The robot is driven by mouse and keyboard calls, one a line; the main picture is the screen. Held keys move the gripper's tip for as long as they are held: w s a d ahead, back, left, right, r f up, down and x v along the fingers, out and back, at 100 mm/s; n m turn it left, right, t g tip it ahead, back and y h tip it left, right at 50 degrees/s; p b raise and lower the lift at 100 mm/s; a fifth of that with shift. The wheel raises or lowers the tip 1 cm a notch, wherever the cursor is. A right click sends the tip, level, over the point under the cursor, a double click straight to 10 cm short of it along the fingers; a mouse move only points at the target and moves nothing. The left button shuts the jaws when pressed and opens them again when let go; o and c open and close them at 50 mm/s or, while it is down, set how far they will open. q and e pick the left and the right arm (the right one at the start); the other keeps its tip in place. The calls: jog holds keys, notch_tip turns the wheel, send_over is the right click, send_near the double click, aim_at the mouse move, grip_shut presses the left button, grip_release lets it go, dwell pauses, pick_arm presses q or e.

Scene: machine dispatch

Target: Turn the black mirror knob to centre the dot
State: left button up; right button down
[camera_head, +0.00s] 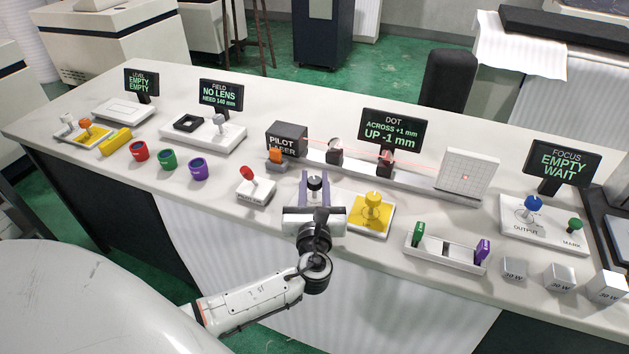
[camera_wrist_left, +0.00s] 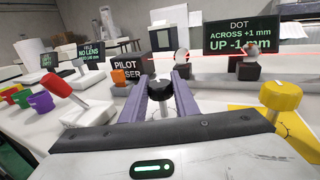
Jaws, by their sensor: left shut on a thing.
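The black mirror knob (camera_head: 314,184) stands on the white bench in front of the pilot laser rail. My left gripper (camera_head: 315,188) is around it, with its two purple-grey fingers shut on the knob's sides. In the left wrist view the knob (camera_wrist_left: 160,90) sits between the fingertips, with a white mark on its top. The dot display (camera_head: 392,131) reads ACROSS +1 mm, UP -1 mm. The red dot shows on the white gridded target (camera_head: 467,174), near its middle. My right gripper is not in view.
A yellow knob (camera_head: 372,205) on a yellow plate stands just right of my left gripper. The red-levered pilot switch (camera_head: 253,188) stands just left. The pilot laser box (camera_head: 287,139) and mirror rail lie behind. A tray with green and purple handles (camera_head: 447,250) is at front right.

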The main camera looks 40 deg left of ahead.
pick_arm(q)
jog(key=shift+n+g+y, duration=0.6)
jog(key=shift+y, duration=0.1)
jog(key=o, duration=1.1)
jog(key=shift+c, duration=0.2)
jog(key=v, duration=1)
jog(key=shift+s+d+b, duration=0.1)
jog(key=shift+b, duration=0.25)
